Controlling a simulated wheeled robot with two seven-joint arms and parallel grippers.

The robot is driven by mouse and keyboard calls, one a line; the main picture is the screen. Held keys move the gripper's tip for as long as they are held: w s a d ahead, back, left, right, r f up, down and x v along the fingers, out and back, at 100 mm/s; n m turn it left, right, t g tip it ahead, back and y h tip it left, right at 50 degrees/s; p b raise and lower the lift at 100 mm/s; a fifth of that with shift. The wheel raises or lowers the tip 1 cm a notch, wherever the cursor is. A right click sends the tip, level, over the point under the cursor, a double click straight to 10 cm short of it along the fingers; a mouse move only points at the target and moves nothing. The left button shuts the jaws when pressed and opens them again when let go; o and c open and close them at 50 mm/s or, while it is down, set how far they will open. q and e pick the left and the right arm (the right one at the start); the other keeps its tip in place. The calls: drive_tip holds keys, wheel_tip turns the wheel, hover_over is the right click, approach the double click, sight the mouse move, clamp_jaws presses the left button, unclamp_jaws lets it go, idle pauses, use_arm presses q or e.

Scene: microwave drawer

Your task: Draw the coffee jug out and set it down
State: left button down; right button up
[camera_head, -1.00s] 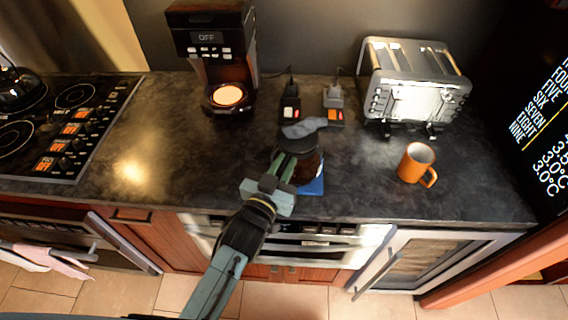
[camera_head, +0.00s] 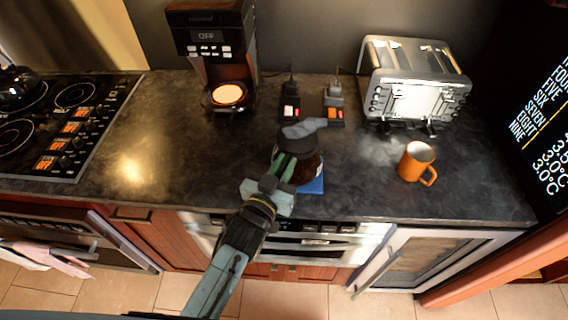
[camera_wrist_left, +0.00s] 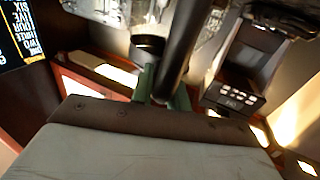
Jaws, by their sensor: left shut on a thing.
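The coffee jug (camera_head: 308,168) has a dark body and a grey-black lid and handle. It is over a blue mat (camera_head: 314,187) near the counter's front edge; I cannot tell whether it touches the mat. My left gripper (camera_head: 284,168) is shut on the jug at its near left side and hides part of it. In the left wrist view the green fingers (camera_wrist_left: 163,92) close around a dark upright part of the jug. The coffee maker (camera_head: 215,60) stands at the back with its lit round plate empty. My right gripper is not in view.
An orange mug (camera_head: 416,162) stands right of the jug. A silver toaster (camera_head: 414,85) is at the back right. Two plugs (camera_head: 291,100) sit in sockets behind the jug. The stove (camera_head: 62,125) is at the left. Counter between stove and jug is clear.

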use_arm(q)
drive_tip(key=shift+r, duration=0.25)
drive_tip(key=c, duration=1.3)
unclamp_jaws()
drive_tip(key=shift+f, duration=0.1)
drive_tip(key=shift+s+f, duration=0.1)
drive_tip(key=shift+f, duration=0.2)
drive_tip(key=v, duration=0.4)
drive_tip(key=b+v, duration=0.1)
drive_tip(key=v, duration=0.8)
drive_tip(key=shift+s+r, duration=0.1)
drive_tip(key=shift+r, duration=0.15)
